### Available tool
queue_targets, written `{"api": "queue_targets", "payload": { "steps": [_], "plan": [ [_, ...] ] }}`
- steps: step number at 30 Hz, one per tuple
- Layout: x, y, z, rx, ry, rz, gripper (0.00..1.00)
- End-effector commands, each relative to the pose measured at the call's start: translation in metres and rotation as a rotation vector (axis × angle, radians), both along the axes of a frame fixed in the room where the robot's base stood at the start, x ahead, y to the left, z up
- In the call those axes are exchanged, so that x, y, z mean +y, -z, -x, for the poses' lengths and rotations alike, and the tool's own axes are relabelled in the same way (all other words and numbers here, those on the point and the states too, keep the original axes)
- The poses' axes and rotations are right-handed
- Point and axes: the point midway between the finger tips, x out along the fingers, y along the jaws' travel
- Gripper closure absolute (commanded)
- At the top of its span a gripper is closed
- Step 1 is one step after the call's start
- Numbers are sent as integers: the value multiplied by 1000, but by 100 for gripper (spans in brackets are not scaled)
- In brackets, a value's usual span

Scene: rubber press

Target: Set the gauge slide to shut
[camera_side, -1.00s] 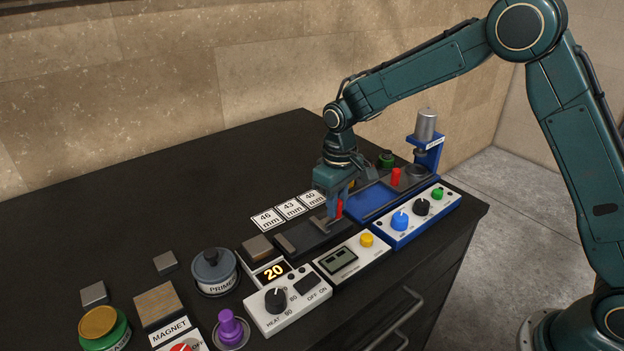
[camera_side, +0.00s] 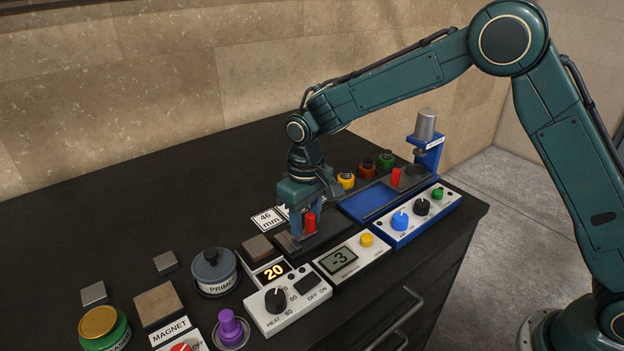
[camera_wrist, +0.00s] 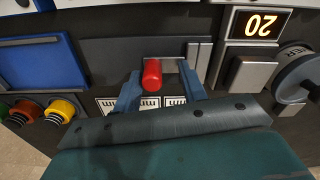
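The gauge slide's red knob (camera_side: 309,222) stands upright on the dark gauge base (camera_side: 338,234). The gauge display (camera_side: 339,260) reads -3. My gripper (camera_side: 308,224) is low over the slide, with the knob between its fingers. In the wrist view my gripper (camera_wrist: 160,84) is open, the knob (camera_wrist: 152,73) near the left finger and a gap on the right. Whether the left finger touches it is unclear.
A yellow button (camera_side: 366,239) is beside the display. The heater (camera_side: 285,300) showing 20 stands left of the gauge, the blue press (camera_side: 368,202) right. Yellow, red and green jars stand at the back.

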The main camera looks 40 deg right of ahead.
Motion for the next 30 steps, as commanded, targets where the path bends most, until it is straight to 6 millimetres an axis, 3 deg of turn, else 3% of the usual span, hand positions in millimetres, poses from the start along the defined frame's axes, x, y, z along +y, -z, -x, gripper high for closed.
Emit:
{"api": "queue_targets", "payload": {
  "steps": [11,17,30],
  "plan": [
    [-3,-2,0,2,7,4,59],
    [-3,-15,0,1,7,3,59],
    [-3,-83,0,-1,6,2,59]
  ]
}}
